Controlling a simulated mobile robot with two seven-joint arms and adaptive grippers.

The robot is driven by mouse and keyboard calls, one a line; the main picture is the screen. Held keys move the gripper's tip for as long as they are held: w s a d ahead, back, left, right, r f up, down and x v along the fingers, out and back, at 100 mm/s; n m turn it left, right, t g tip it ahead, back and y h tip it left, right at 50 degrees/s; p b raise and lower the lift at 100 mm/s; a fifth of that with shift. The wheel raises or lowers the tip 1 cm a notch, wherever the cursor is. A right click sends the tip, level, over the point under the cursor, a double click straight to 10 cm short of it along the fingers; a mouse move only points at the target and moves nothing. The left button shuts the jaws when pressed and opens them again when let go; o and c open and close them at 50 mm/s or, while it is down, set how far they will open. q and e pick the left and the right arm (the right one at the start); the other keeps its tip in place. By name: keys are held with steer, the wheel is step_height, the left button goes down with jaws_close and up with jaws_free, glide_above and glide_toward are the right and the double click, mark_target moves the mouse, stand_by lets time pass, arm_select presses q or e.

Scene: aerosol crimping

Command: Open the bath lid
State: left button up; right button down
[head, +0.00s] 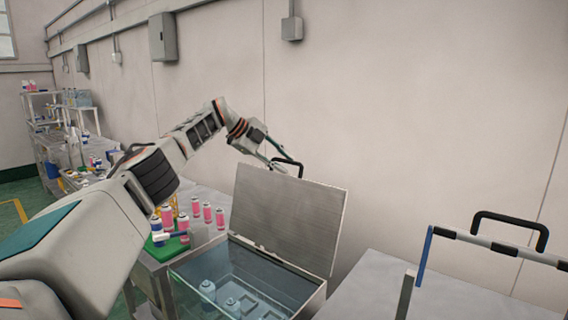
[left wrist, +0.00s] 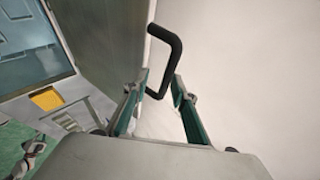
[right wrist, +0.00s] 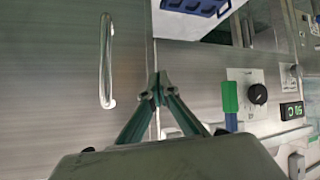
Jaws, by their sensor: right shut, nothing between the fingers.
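The grey metal bath lid (head: 285,215) stands raised, leaning slightly back, at the rear of the bath (head: 235,245), whose inside is exposed. The lid's black handle (head: 300,165) is at its top edge; it also shows in the left wrist view (left wrist: 172,42). My left gripper (head: 285,160) is at the handle. In the left wrist view, its fingers (left wrist: 161,80) are apart, with the handle's lower end between them and space around it. My right gripper (right wrist: 158,82) is shut and empty in the right wrist view, near a metal front with a bar handle (right wrist: 106,60).
Cans stand in the water of the bath (head: 208,288). Pink bottles (head: 207,212) stand on the bench left of it. A striped bar (head: 490,243) with a black handle is at the right. The right wrist view shows a knob panel (right wrist: 257,93).

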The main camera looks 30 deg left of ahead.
arm_select(q)
steer(key=v, duration=1.1)
steer(key=shift+r, duration=0.2)
steer(key=shift+s, duration=0.15)
steer(key=shift+f, duration=0.1)
